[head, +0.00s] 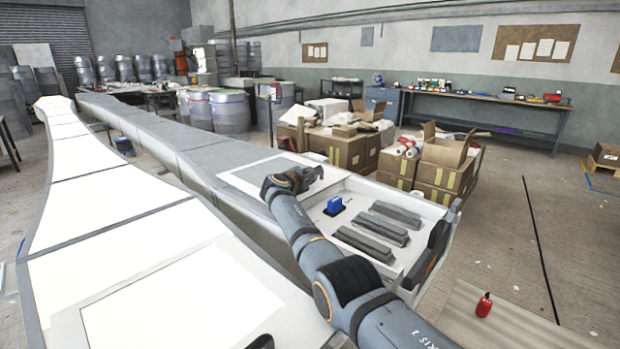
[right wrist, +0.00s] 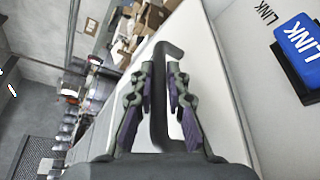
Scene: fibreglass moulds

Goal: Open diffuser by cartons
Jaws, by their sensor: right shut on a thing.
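My right arm reaches in from the bottom right of the head view. Its gripper (head: 312,174) is at the white end section of the long grey mould, on the cartons' side. In the right wrist view the gripper (right wrist: 160,95) is shut on a dark bent bar handle (right wrist: 158,125), which passes between its fingers. A pale surface (right wrist: 185,45) lies behind the handle. My left gripper is not in view.
A white tray (head: 345,190) holds a blue block marked LINK (head: 334,205) and several grey bars (head: 380,230). Cartons (head: 445,165) stand behind it. A white-topped mould (head: 110,205) runs along the left. A red bottle (head: 484,304) stands at lower right, with open floor beyond.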

